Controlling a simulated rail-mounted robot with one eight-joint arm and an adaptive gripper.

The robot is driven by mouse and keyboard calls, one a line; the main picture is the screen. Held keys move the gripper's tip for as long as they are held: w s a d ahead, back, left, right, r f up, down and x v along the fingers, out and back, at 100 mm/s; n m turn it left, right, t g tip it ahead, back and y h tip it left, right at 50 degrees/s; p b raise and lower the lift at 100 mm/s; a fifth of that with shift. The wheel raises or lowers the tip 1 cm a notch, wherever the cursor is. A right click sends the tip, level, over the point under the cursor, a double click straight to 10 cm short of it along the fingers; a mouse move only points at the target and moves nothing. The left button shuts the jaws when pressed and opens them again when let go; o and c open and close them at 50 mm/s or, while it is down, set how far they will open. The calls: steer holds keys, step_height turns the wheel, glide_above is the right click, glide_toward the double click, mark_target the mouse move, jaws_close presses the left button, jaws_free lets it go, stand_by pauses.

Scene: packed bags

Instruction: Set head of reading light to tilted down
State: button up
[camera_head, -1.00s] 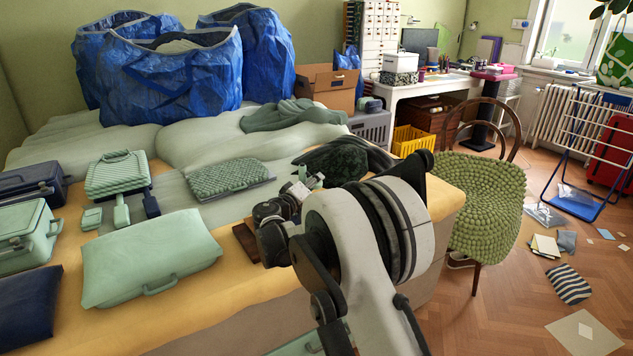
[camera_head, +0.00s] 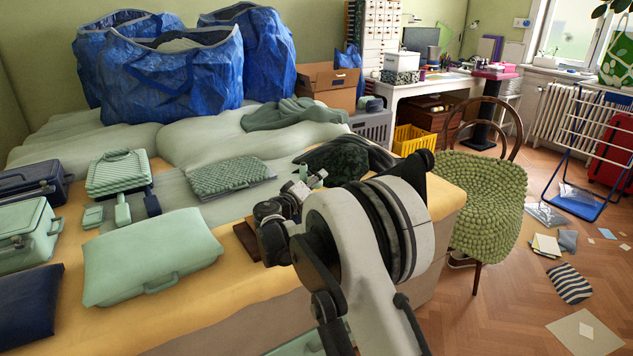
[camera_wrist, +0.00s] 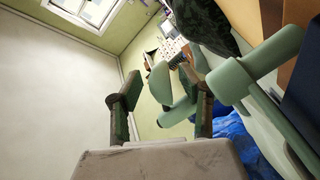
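The reading light (camera_wrist: 228,82) is pale green with rounded, cylindrical parts. It fills the upper right middle of the wrist view. A rounded green piece, seemingly its head (camera_wrist: 159,82), lies between the fingers of my gripper (camera_wrist: 160,88). The two dark fingers stand apart on either side of it, and I cannot tell whether either touches it. In the head view, my gripper (camera_head: 283,207) is over the bed's near right edge. A small green part of the light (camera_head: 317,178) shows just beyond it; my arm hides the rest. The head's tilt is unclear.
A dark patterned bag (camera_head: 340,160) lies just behind the light. A quilted green bag (camera_head: 228,176) and a smooth green bag (camera_head: 150,262) lie to the left on the bed. A green chair (camera_head: 480,200) stands right of my arm.

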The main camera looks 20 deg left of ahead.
steer(key=shift+s, duration=0.1)
steer(key=s, duration=0.4)
steer(key=s+a, duration=0.1)
steer(key=s, duration=0.2)
steer(key=s+a, duration=0.1)
steer(key=s, duration=0.3)
steer(key=shift+s+a, duration=0.15)
steer(key=shift+s, duration=0.15)
